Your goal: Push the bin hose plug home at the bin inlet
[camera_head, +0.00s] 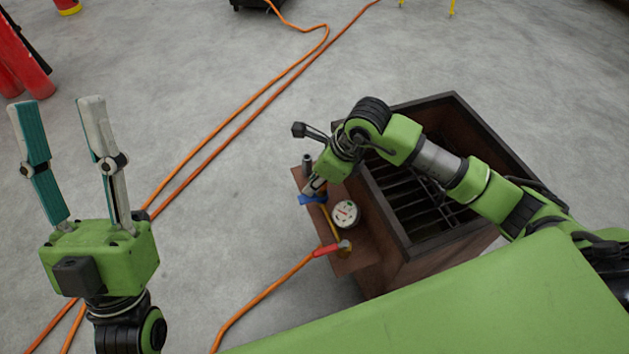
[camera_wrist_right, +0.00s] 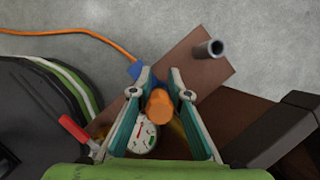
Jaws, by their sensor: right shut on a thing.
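The red plug (camera_head: 327,250) ends an orange hose and lies at a metal fitting (camera_head: 345,244) on the near end of the brown bin's side shelf. I cannot tell how deep it sits. The plug also shows at the lower left of the right wrist view (camera_wrist_right: 74,129). My right gripper (camera_wrist_right: 160,85) is over the shelf, away from the plug, shut on an orange cylindrical piece (camera_wrist_right: 158,104) near a blue part (camera_wrist_right: 135,71). In the head view the right gripper (camera_head: 314,188) largely hides that piece. My left gripper (camera_head: 52,106) is raised, open and empty.
A round gauge (camera_head: 346,213) and an upright grey pipe stub (camera_head: 307,160) are on the shelf. The bin (camera_head: 456,100) has a slatted inside. Orange hoses (camera_head: 235,125) cross the floor, and red cylinders (camera_head: 18,55) stand at the far left.

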